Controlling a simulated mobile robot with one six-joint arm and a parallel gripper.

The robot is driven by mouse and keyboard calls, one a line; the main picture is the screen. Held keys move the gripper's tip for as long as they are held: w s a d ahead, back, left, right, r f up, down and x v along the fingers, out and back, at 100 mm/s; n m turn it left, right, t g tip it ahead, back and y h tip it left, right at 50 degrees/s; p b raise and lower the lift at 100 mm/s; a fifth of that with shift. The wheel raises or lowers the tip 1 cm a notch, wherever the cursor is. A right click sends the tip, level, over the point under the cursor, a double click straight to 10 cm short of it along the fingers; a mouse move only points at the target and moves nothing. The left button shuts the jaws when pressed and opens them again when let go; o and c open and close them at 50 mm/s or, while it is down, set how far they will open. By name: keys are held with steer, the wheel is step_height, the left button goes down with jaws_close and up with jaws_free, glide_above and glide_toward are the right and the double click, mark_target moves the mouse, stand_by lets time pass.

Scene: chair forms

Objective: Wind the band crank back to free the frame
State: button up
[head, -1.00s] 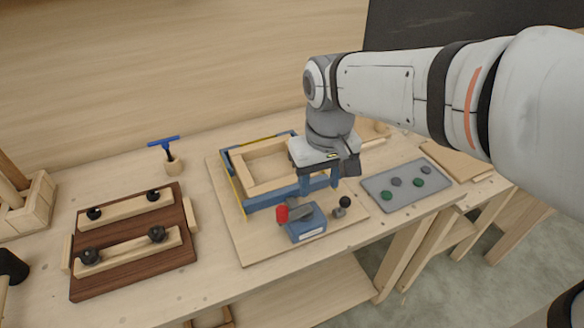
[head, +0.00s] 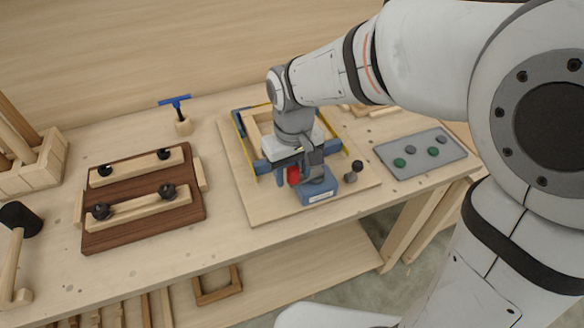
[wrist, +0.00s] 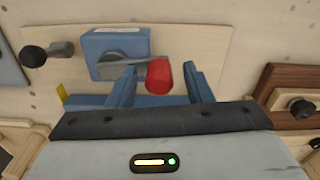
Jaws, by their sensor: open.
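The crank's red knob (head: 292,175) is partly covered by my gripper in the head view. In the wrist view the red knob (wrist: 158,75) sits at the end of a grey crank arm (wrist: 128,65) on a blue housing (wrist: 110,42). My gripper (wrist: 160,78) is open, its two blue fingers on either side of the knob with gaps showing. I cannot tell whether the fingers reach its full depth. The wooden frame (head: 262,121) lies behind, with the yellow band (head: 246,150) around it, partly hidden by my arm.
A black ball knob (head: 357,166) stands right of the housing on the same board (head: 245,208). A grey tray (head: 385,152) with green and grey discs lies to the right. A dark clamp board (head: 130,228) and a blue T-handled tool (head: 175,101) are to the left.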

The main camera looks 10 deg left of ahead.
jaws_close()
stand_by(0.5)
